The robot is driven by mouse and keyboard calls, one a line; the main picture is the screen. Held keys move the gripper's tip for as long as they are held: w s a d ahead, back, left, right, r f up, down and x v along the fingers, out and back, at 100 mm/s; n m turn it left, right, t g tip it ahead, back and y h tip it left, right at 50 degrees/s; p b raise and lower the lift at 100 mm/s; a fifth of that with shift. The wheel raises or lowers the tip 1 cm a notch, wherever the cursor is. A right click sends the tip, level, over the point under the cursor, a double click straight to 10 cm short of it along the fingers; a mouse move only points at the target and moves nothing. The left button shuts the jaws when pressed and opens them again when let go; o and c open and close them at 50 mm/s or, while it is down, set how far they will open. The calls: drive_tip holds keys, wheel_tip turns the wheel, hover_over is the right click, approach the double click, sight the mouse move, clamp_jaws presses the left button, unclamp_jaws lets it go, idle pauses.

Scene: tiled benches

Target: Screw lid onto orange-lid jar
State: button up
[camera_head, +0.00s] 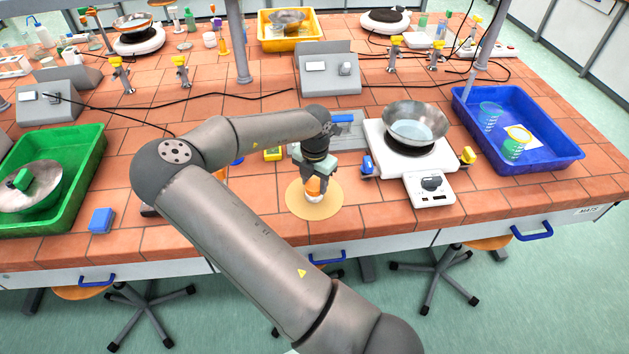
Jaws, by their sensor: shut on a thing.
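My gripper (317,170) points down over a round tan mat (313,206) near the bench's front edge. It is shut on an orange lid (314,183). Below the lid a small pale jar (313,195) shows on the mat. The lid is at the jar's top, but I cannot tell whether it is seated or threaded. The fingers hide part of the lid.
A hotplate (432,189) with a metal bowl (416,122) stands to the right. A blue tray (545,148) holds beakers at the far right. A green tray (82,160) is at the left. A blue block (101,220) lies near the front edge.

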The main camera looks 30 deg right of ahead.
drive_tip(key=o, duration=1.6)
drive_tip(key=shift+r, duration=2.2)
drive_tip(key=n, duration=0.3)
drive_tip(key=shift+n, duration=1.4)
